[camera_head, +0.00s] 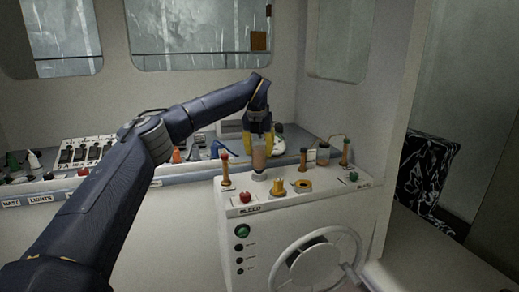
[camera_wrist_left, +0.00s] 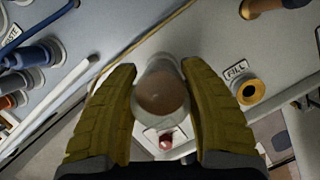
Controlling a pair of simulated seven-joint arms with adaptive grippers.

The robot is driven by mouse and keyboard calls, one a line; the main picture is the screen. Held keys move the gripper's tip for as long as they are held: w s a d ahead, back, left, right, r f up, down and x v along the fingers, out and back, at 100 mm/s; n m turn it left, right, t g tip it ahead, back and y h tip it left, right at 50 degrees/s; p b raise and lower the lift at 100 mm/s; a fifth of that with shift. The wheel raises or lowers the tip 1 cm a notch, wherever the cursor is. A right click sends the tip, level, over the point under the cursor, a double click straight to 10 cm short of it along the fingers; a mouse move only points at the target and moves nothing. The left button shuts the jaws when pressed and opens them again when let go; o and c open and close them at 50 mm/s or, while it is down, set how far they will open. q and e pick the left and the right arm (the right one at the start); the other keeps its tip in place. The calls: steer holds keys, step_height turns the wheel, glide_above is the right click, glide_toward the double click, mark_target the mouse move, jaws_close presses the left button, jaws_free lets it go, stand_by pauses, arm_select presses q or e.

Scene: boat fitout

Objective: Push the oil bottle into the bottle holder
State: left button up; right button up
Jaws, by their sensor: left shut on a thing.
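My left gripper (camera_head: 259,142) has yellow fingers pointing down over the white console. It is shut on the brownish oil bottle (camera_head: 259,159), which looks upright. In the left wrist view, the bottle (camera_wrist_left: 162,92) sits between the two yellow fingers (camera_wrist_left: 160,105), seen from above. A grey ring-like fitting (camera_head: 259,176), which looks like the bottle holder, is directly under the bottle. I cannot tell whether the bottle's base is inside it or just above it. My right gripper is not in view.
A brass fill fitting (camera_head: 278,188), a yellow ring (camera_head: 302,186) and a red knob (camera_head: 245,197) are close by on the console top. A switch panel (camera_head: 85,152) lies left. A handwheel (camera_head: 318,262) is on the front.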

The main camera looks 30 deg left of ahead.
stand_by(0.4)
arm_select(q)
steer(key=o, duration=1.4)
steer(key=shift+f, duration=0.1)
steer(key=shift+o, duration=0.2)
steer(key=v, duration=1.2)
steer(key=shift+d, duration=0.1)
